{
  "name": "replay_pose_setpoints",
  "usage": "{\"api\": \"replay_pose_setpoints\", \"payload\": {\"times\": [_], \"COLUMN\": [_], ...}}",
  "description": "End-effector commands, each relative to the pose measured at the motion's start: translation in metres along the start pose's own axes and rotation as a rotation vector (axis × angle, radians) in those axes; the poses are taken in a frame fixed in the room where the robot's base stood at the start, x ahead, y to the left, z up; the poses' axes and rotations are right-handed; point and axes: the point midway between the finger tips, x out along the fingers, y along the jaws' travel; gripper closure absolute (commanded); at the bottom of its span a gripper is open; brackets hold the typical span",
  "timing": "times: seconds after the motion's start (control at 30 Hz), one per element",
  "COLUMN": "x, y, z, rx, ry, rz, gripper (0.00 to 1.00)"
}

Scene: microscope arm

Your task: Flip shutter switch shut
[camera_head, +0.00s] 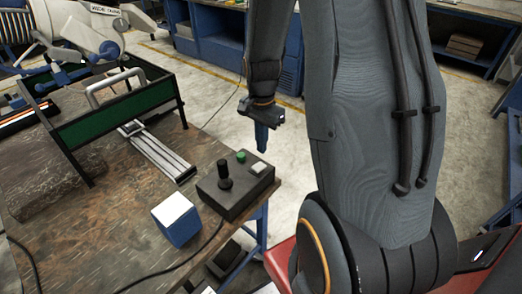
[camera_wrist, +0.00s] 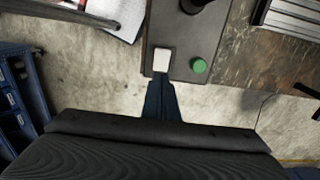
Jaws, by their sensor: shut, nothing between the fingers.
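A dark control box (camera_head: 232,200) sits at the table's right corner. On its top are a white switch (camera_head: 259,168), a green button (camera_head: 241,156) and a black joystick (camera_head: 224,178). The wrist view shows the white switch (camera_wrist: 161,58) on the box (camera_wrist: 176,38), left of the green button (camera_wrist: 199,66). My gripper (camera_head: 262,151) is shut and empty, pointing down just behind the switch. In the wrist view the blue fingertips (camera_wrist: 160,79) end right at the switch's lower edge. I cannot tell whether they touch it, or which way the switch is tipped.
A blue cube with a white top (camera_head: 175,220) stands left of the box, near a black cable. A metal rail (camera_head: 155,152) and a green-panelled frame (camera_head: 115,112) with a handle lie behind on the wooden table (camera_head: 100,225). Open floor lies beyond the table edge.

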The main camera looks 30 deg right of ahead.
Motion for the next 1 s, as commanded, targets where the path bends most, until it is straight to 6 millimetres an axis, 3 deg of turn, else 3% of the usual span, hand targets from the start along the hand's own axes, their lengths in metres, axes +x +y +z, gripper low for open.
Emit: {"api": "replay_pose_setpoints", "payload": {"times": [0.5, 1.0], "x": [-0.073, -0.082], "y": [-0.001, 0.000], "z": [-0.015, -0.016], "rx": [0.000, 0.000], "ry": [0.001, -0.001], "rz": [-0.002, 0.001], "gripper": [1.00, 1.00]}}
